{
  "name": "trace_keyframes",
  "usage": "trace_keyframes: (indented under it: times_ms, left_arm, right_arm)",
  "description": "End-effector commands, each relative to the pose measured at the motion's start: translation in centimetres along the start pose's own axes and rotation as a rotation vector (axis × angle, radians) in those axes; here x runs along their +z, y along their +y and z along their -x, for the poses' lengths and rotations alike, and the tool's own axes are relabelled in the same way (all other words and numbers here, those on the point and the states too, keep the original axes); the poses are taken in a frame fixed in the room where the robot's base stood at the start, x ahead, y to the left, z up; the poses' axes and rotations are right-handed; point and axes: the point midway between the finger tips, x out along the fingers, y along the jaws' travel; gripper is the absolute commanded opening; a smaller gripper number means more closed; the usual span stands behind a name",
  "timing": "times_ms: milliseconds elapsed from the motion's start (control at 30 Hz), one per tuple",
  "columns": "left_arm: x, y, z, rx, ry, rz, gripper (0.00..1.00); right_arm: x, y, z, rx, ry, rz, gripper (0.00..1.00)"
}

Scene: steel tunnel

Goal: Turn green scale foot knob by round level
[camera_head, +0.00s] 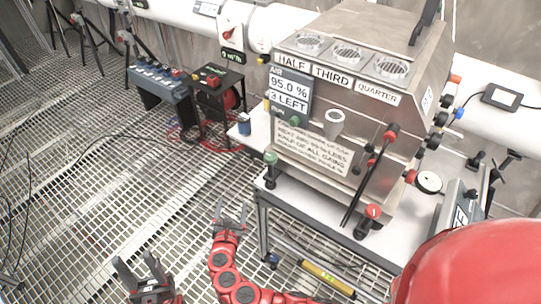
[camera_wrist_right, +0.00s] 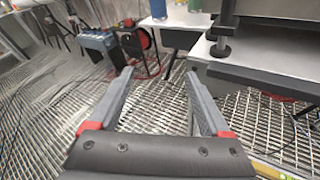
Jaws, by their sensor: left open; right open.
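The steel scale machine (camera_head: 345,115) stands on a white table. A green knob (camera_head: 271,158) tops its left front foot, a dark post on the table corner. A dark foot (camera_wrist_right: 221,48) shows in the right wrist view, with its top cut off. A round white disc with a dark rim (camera_head: 429,182), possibly the round level, sits right of the machine; I cannot read a bubble. My right gripper (camera_head: 231,208) is open and empty, below and left of the green knob; its fingers (camera_wrist_right: 160,85) are spread. My left gripper (camera_head: 138,266) is open and empty, lower left over the grating.
A red knob (camera_head: 373,211) tops the machine's right front foot, near red-tipped levers. A yellow bar level (camera_head: 327,279) lies below the table top. A blue cup (camera_head: 244,124) stands left.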

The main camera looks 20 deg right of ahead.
Motion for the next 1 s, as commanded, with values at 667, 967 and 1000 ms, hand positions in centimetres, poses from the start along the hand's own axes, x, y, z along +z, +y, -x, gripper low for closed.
trace_keyframes:
  times_ms: [667,967,1000]
  left_arm:
    - [-0.3,-0.1,-1.9,0.000,0.000,0.000,0.50]
    - [-0.6,-0.2,-3.7,0.000,0.000,0.000,0.50]
    - [-0.6,-0.2,-3.8,0.000,0.000,0.000,0.50]
  right_arm:
    - [11.7,-4.5,1.8,-0.367,-0.296,0.208,0.81]
    - [13.9,-6.8,-4.8,-0.363,-0.294,0.207,0.81]
    - [14.1,-7.0,-5.5,-0.365,-0.295,0.208,0.81]
